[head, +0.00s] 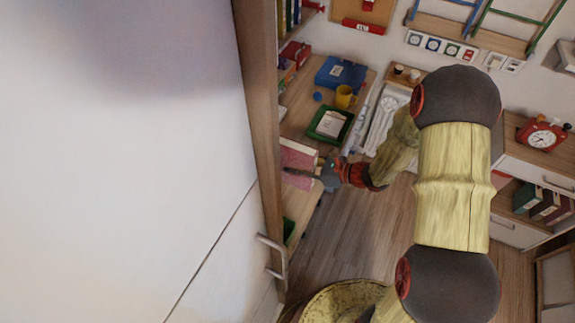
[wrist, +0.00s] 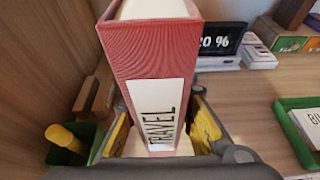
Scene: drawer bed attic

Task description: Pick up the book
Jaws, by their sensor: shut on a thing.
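The book is red with a white label reading TRAVEL. In the wrist view the book (wrist: 165,65) stands spine toward the camera, its pages showing at the top. My gripper (wrist: 160,135) has one yellow-padded finger on each side of the book's lower part and is shut on it. In the head view the book (head: 297,163) is a pink-red shape at the desk's left side, partly hidden by the cabinet edge and my gripper (head: 310,174). I cannot tell whether it touches the desk.
A green tray (head: 331,123) with a white item, a yellow mug (head: 344,96) and a blue box (head: 340,73) are on the desk. A green bin (wrist: 72,150) is left of the book. A display (wrist: 219,40) stands behind it. A tall white panel (head: 110,180) fills the head view's left.

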